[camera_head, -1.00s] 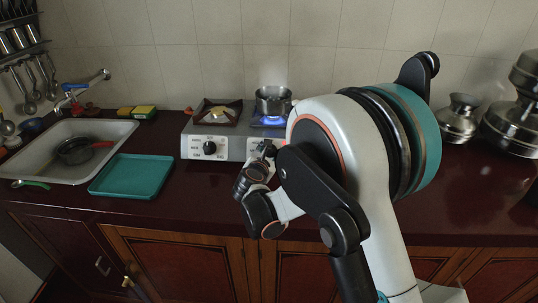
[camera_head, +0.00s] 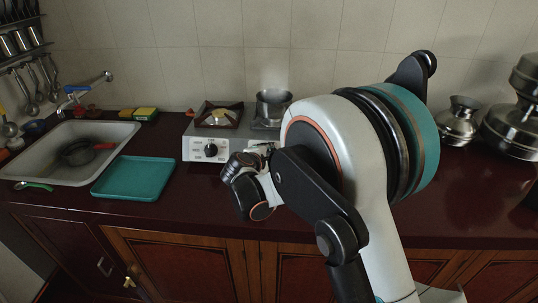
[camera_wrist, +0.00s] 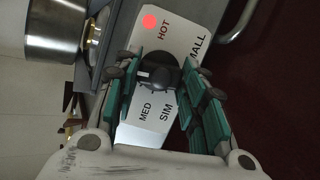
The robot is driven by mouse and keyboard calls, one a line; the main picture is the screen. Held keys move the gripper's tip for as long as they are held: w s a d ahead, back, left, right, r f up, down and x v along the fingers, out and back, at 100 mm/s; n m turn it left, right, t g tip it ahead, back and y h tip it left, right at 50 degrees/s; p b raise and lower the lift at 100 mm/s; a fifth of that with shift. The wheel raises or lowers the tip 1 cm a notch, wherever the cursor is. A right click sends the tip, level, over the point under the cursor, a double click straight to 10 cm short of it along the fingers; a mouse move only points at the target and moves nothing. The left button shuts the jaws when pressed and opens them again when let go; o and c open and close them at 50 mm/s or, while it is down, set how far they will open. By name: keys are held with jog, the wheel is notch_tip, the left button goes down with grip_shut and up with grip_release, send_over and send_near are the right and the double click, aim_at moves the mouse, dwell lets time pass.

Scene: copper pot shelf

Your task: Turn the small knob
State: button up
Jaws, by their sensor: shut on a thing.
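The small knob (camera_wrist: 160,72) is a dark round knob on the stove's light front panel (camera_wrist: 190,22). The words HOT, SMALL, MED and SIM are printed around it, with a red dot by HOT. In the wrist view my gripper (camera_wrist: 158,78) has its teal-padded fingers on both sides of the knob and is shut on it. In the head view my gripper (camera_head: 262,152) is at the right front of the two-burner stove (camera_head: 232,140), and my arm hides this knob. No flame shows under the pot.
A metal pot (camera_head: 273,105) sits on the right burner; it also shows in the wrist view (camera_wrist: 62,28). The left burner (camera_head: 218,118) is empty, with another dark knob (camera_head: 211,150) below it. A teal tray (camera_head: 134,178) and a sink (camera_head: 45,150) lie left. Metal vessels (camera_head: 459,120) stand right.

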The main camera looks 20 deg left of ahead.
jog(key=shift+m, duration=0.9)
jog(key=o, duration=1.1)
jog(key=shift+c, duration=0.2)
jog(key=v, duration=1.2)
jog(key=shift+r, duration=0.2)
jog(key=shift+w, duration=0.2)
